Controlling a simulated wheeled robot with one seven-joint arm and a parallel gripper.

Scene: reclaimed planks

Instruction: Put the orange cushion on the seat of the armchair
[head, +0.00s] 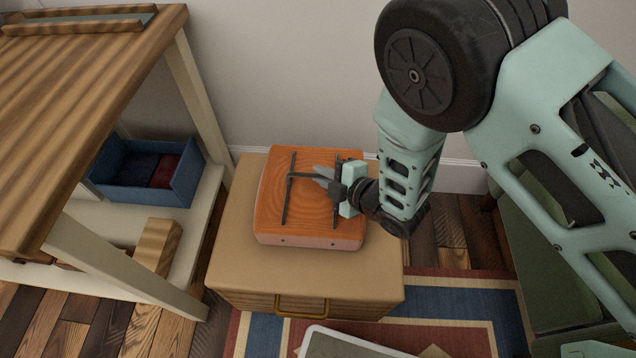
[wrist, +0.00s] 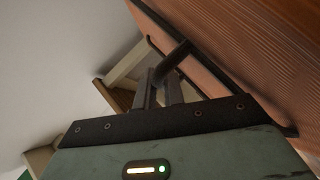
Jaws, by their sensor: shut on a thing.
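The orange cushion (head: 310,218), with dark straps on top, is over the tan top of a low drawer cabinet (head: 238,262). I cannot tell whether it rests there or is slightly raised. My gripper (head: 328,180) reaches in from the right and is shut on the dark strap across the cushion's top. In the wrist view the cushion (wrist: 245,60) fills the upper right, and a dark bar lies between my fingers (wrist: 168,75). The armchair is not clearly identifiable; a green piece of furniture (head: 540,265) at the right is partly hidden by my arm.
A wooden table (head: 90,80) with pale legs stands at the left. Its lower shelf holds a blue bin (head: 165,185) and a wooden block (head: 157,245). A patterned rug (head: 470,300) lies in front. A grey flat object (head: 345,343) is at the bottom edge. A wall is close behind.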

